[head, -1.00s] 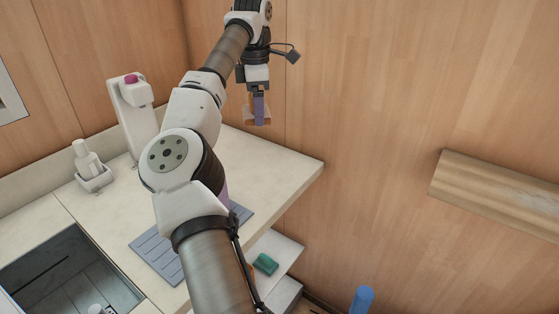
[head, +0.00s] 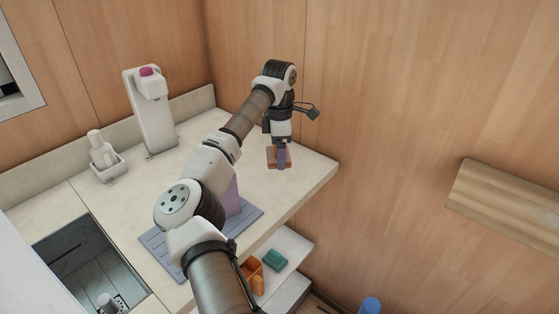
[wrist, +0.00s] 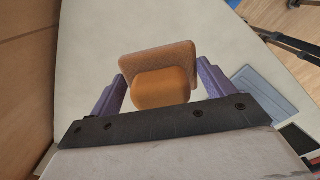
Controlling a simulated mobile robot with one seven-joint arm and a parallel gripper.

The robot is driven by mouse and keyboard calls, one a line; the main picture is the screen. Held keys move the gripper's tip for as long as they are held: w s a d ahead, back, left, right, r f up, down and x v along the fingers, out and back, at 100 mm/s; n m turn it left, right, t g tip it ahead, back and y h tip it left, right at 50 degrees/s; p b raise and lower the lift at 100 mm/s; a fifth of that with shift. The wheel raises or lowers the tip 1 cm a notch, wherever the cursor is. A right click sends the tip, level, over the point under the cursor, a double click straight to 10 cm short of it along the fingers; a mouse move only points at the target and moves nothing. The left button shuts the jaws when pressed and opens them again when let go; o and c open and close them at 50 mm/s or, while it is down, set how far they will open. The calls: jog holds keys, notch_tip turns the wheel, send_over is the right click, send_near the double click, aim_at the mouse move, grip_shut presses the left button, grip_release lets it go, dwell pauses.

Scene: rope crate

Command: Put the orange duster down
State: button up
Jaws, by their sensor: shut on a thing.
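The orange duster (head: 271,158) is between the purple fingers of my gripper (head: 281,160), over the far right part of the pale counter (head: 310,170). In the wrist view the duster (wrist: 158,60) shows a flat tan-orange plate and a rounder orange part. My gripper (wrist: 163,88) is shut on it, with one finger on each side. The duster is low over the counter top; I cannot tell whether its underside touches it.
A white dispenser with a pink top (head: 151,110) and a white bottle in a holder (head: 104,155) stand at the back left. A blue-grey ribbed mat (head: 164,250) lies near the sink (head: 80,260). A green block (head: 275,260) is on a lower shelf. Counter around the duster is clear.

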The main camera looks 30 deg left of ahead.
aim_at(279, 173)
jog(key=shift+f+p, duration=0.35)
jog(key=shift+f, duration=2.15)
jog(key=o, duration=0.8)
notch_tip(279, 173, up, 12)
jog(key=b, duration=0.2)
jog(key=shift+r+b, duration=0.15)
jog(key=shift+b, duration=0.15)
jog(key=shift+s, duration=0.1)
